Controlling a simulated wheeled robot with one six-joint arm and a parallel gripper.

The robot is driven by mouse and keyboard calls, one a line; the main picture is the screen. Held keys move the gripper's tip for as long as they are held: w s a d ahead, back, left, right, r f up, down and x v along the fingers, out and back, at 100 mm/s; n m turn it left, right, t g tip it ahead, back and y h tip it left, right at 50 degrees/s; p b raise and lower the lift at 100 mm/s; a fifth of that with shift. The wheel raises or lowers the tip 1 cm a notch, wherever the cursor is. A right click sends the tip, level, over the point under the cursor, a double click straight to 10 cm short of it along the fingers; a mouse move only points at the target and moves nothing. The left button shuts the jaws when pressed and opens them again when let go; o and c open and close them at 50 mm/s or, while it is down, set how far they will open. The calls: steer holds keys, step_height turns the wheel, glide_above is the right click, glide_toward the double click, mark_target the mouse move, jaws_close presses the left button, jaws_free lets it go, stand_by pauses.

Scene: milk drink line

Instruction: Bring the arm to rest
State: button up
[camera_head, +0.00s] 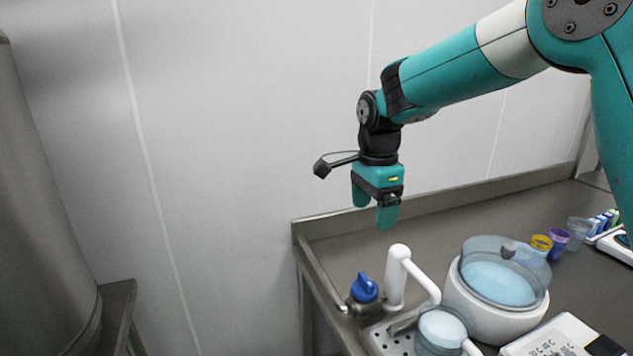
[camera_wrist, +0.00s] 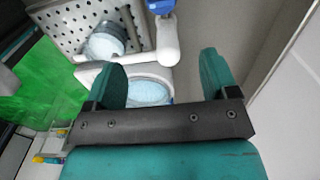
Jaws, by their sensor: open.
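My gripper (camera_head: 375,208) hangs from my teal arm with its fingers pointing down, above the left part of the metal counter (camera_head: 340,245). In the wrist view my gripper (camera_wrist: 165,80) shows two teal fingers set apart, with nothing between them that they touch. It is open and empty. In the head view the arm reaches in from the upper right and is clear of the things on the counter.
Below stand a white spout (camera_head: 398,275), a blue-handled valve (camera_head: 364,288), a clear cup (camera_head: 442,330) at the perforated tray (camera_head: 385,342) and a white round machine (camera_head: 485,325) with a clear bowl. Small coloured cups (camera_head: 558,240) stand right. A steel cylinder (camera_head: 45,220) stands left.

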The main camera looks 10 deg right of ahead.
steer(key=s+a+r+n+y, duration=0.1)
steer(key=s+a+n+y, duration=0.1)
steer(key=s+n, duration=0.9)
steer(key=s+a+r+n+y, duration=0.1)
steer(key=s+a+n+y, duration=0.1)
steer(key=s+n, duration=1)
steer(key=s+a, duration=0.1)
steer(key=s, duration=0.5)
steer(key=shift+s+r, duration=0.15)
steer(key=shift+r, duration=0.05)
